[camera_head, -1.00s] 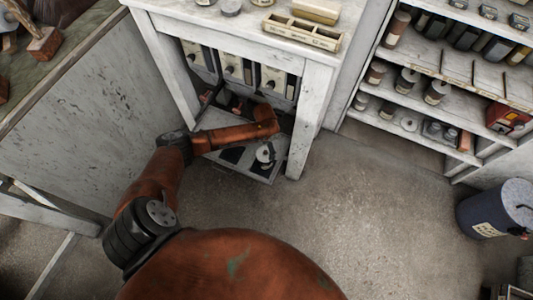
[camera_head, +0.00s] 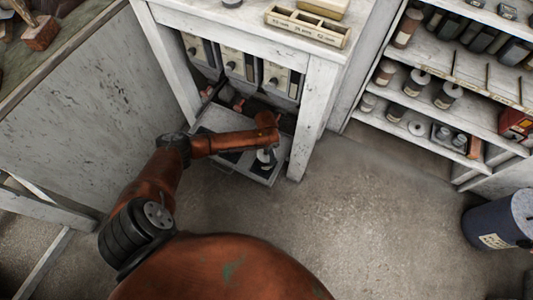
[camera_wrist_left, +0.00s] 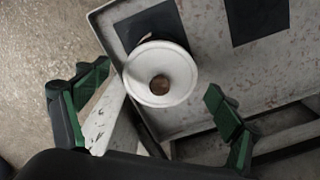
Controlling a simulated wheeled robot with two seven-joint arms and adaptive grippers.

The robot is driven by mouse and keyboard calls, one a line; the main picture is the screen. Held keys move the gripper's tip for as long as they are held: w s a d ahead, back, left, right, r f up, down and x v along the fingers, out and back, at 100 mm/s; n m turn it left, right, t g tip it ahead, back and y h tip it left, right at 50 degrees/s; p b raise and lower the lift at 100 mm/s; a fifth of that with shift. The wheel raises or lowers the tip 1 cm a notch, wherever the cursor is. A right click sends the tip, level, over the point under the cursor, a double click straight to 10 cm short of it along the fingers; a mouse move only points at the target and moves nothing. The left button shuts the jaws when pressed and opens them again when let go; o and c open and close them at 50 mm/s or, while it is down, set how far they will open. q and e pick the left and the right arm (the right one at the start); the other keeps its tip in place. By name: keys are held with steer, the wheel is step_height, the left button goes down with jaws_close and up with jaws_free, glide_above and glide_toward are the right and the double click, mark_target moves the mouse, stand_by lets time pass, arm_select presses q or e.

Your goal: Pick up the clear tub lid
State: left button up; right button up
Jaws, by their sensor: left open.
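A round pale piece (camera_wrist_left: 160,74) with a raised rim and a brown centre lies on a worn grey tray (camera_wrist_left: 198,70). I cannot tell for sure whether it is the clear tub lid. It also shows small and partly hidden in the head view (camera_head: 263,157). My left gripper (camera_wrist_left: 158,88) is open, with its green-padded fingers apart on either side of the piece, nearer the camera. No contact shows. In the head view my left arm reaches under the white table, and its gripper is mostly hidden. My right gripper is not in view.
Dark square patches (camera_wrist_left: 256,20) mark the tray. The white table's leg (camera_head: 308,130) stands close to the right of my arm. Grey units (camera_head: 240,63) stand behind the tray. Shelves (camera_head: 445,90) and a blue drum (camera_head: 495,220) are at the right, with clear floor between.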

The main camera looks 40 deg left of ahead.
arm_select(q)
steer(key=shift+c, duration=0.4)
steer(key=c, duration=0.9)
steer(key=shift+r, duration=0.1)
